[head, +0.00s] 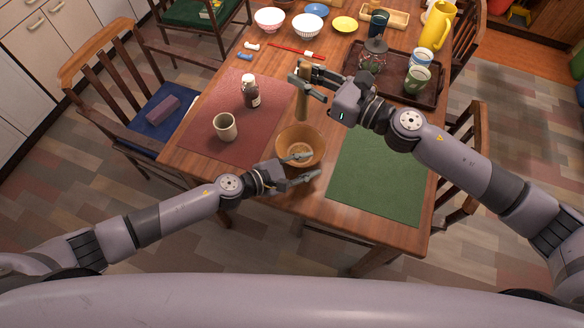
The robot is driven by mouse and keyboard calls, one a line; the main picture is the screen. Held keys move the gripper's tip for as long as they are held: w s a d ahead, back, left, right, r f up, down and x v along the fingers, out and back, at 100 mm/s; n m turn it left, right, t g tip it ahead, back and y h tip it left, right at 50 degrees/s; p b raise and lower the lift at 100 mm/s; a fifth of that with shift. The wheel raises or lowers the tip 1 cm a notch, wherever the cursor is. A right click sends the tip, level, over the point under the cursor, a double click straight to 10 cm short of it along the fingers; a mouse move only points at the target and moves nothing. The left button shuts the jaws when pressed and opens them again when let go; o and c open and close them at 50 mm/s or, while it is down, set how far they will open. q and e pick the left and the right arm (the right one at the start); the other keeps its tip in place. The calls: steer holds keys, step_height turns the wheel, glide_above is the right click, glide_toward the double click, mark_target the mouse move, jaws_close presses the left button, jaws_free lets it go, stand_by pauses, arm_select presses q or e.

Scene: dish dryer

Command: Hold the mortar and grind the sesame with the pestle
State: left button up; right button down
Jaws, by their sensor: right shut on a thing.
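The mortar (314,139) is a brown wooden bowl at the table's front middle, between two mats. Something pale lies at its bottom; I cannot make out single sesame seeds. The pestle (301,107) is a light wooden stick, upright or nearly so, its lower end above the mortar's far side in the picture. My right gripper (304,84) is shut on the pestle's upper part. My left gripper (302,168) is open at the mortar's near side, one finger over the bowl and one outside it, with the rim between them in the picture. Whether it touches is unclear.
A green mat (378,180) lies bare at right. A brown tray (436,94) with cups, several bowls and a yellow pitcher (438,26) stand farther back.

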arm_select(q)
steer(key=shift+w+d+f, duration=0.15)
steer(key=shift+w+d, duration=0.1)
steer(key=shift+d, duration=0.2)
jaws_close()
stand_by(0.6)
